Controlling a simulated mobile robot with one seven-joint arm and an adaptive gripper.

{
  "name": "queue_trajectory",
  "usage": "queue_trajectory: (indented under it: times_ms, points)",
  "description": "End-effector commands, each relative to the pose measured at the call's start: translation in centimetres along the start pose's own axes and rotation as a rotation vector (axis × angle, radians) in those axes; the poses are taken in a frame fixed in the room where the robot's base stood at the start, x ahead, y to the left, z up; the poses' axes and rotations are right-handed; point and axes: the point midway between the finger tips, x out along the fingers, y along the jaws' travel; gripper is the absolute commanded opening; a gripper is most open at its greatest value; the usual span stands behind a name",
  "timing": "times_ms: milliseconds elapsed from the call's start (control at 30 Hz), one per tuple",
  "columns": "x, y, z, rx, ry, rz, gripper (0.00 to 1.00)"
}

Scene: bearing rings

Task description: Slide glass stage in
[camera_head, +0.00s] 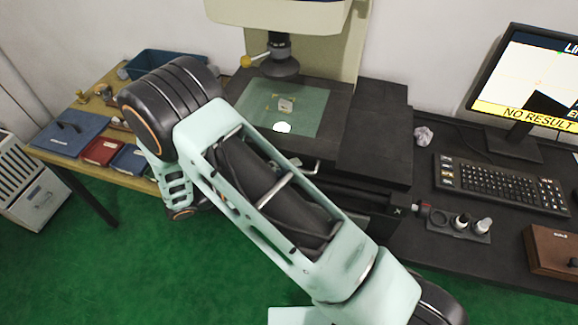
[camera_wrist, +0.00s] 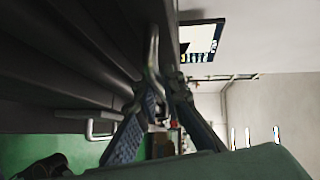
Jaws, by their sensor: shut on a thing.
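The glass stage (camera_head: 311,115) is a greenish clear plate on the dark bed of the measuring machine, below its lens (camera_head: 281,66). A small pale part (camera_head: 285,105) lies on the glass, and a bright white spot shows near its front edge. A metal bar handle (camera_head: 305,167) shows at the machine's front, partly behind my arm. In the wrist view my gripper (camera_wrist: 164,88) has its blue-padded fingers closed around a metal handle (camera_wrist: 153,58). My fingers are hidden behind my arm in the head view.
A wooden side table (camera_head: 150,180) at left holds a blue bin (camera_head: 160,66) and several cases. At right are a keyboard (camera_head: 500,183), a monitor reading "NO RESULT" (camera_head: 530,75), knobs (camera_head: 471,225) and a brown box (camera_head: 552,250). Another handle (camera_wrist: 92,132) shows in the wrist view.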

Motion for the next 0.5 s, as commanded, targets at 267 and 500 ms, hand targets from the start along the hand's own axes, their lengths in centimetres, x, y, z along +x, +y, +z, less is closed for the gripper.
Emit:
queue_trajectory:
  times_ms: [267, 500]
  points:
    - [-0.30, -0.06, 0.29, 0.004, -0.009, 0.002, 0.14]
    - [-0.19, -0.04, 0.19, 0.003, -0.006, 0.002, 0.16]
